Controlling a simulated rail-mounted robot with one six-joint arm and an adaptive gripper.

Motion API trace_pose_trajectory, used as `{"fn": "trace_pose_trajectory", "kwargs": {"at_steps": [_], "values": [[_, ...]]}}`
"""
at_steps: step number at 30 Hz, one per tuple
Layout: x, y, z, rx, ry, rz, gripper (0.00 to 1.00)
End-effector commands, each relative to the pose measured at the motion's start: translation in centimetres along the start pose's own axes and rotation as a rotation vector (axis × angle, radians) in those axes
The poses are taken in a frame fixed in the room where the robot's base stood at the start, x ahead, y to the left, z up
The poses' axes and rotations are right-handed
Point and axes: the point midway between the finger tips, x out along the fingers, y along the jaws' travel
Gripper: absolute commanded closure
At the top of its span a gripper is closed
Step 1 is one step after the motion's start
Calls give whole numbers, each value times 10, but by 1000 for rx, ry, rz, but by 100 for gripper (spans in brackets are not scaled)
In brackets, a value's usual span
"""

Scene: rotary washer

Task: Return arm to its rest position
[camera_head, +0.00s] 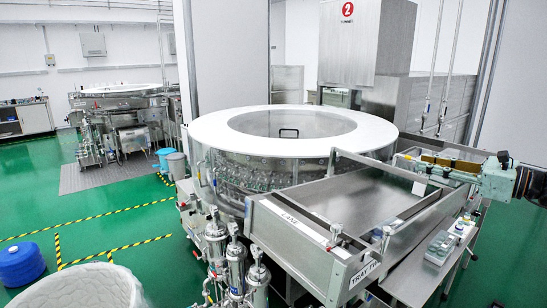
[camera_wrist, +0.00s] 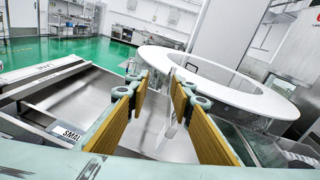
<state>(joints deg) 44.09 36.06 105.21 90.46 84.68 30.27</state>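My gripper (camera_head: 418,163) is at the right in the head view, level above the stainless steel tray table (camera_head: 350,195), its fingers pointing left. In the wrist view my gripper (camera_wrist: 158,82) shows two fingers with yellow-brown pads, spread apart with nothing held between them. Past the fingertips the wrist view shows the steel tray surface (camera_wrist: 95,95) and the white ring of the rotary washer (camera_wrist: 215,82). Most of my arm is outside the head view.
The round washer (camera_head: 290,128) with a clear lid stands left of my gripper, with bottles inside. Small grey items (camera_head: 440,247) lie on the right side shelf. Steel filter housings (camera_head: 236,265) stand in front. A blue drum (camera_head: 22,264) is on the green floor.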

Motion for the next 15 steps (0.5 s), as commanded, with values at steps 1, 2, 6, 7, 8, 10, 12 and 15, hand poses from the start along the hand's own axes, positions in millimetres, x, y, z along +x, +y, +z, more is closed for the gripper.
{"fn": "trace_pose_trajectory", "kwargs": {"at_steps": [1,2,6,7,8,10,12,15], "values": [[7,13,6,-17,13,23,78],[10,20,10,-28,22,36,78],[26,57,23,-79,64,104,78],[30,65,25,-92,74,119,78],[33,73,28,-104,83,134,78],[39,92,34,-132,103,168,78],[44,111,39,-160,124,202,78],[50,138,46,-203,152,249,78]]}}
